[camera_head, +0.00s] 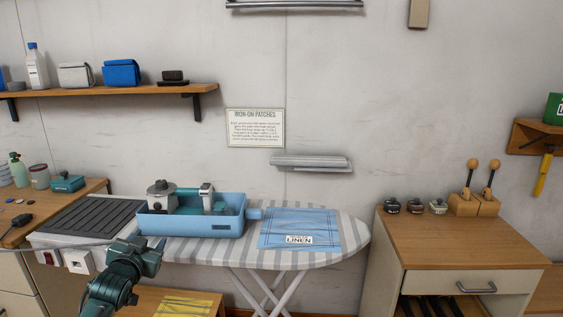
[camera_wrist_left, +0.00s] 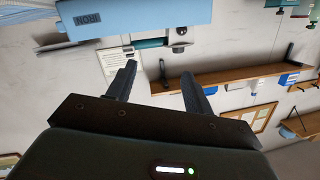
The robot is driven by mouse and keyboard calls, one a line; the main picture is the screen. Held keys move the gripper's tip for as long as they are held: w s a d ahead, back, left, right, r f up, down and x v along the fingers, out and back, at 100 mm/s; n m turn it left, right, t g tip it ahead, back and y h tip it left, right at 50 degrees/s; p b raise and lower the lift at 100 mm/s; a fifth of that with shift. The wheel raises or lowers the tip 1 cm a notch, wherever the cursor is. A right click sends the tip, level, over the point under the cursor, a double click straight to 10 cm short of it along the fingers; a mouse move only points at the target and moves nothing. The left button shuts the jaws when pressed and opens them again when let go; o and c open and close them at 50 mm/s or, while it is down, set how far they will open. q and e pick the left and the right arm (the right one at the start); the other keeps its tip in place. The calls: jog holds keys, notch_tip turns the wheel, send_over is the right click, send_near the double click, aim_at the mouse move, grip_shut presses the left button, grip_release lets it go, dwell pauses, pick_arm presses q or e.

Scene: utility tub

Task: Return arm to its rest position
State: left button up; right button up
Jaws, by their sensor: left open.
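My left arm comes in from the lower left in the head view. Its dark green gripper (camera_head: 155,248) is in front of the near left corner of a blue tub (camera_head: 192,228). In the left wrist view the two dark fingers (camera_wrist_left: 158,82) stand apart with nothing between them. The blue tub also shows at the top of that view, upside down, with an IRON label (camera_wrist_left: 90,18). A teal and grey iron (camera_head: 185,200) sits in the tub. The gripper seems apart from the tub. My right gripper is not in view.
The tub stands on a striped ironing board (camera_head: 335,245), beside a blue LINEN cloth (camera_head: 300,230). A dark ribbed rest (camera_head: 90,218) is left of it. A wooden cabinet (camera_head: 460,240) stands right, a wall shelf (camera_head: 110,93) above left. A yellow cloth (camera_head: 182,306) lies low in front.

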pick_arm(q)
jog(key=s+d+f+m+g+h, duration=0.1)
jog(key=s+d+f+g, duration=0.1)
jog(key=s+d+f, duration=0.55)
jog(key=s+d+f+g+h, duration=0.15)
jog(key=s+d+f, duration=0.25)
jog(key=s+f, duration=0.55)
jog(key=s+d+f+g+h, duration=0.1)
jog(key=s+d+f, duration=0.1)
jog(key=s, duration=0.8)
jog(key=s+d+f+n+g+h, duration=0.1)
jog(key=s+d, duration=0.4)
jog(key=s, duration=0.5)
jog(key=shift+s+d+f, duration=0.15)
jog(key=shift+d+f, duration=0.05)
jog(key=shift+f, duration=0.5)
jog(key=shift+g, duration=0.25)
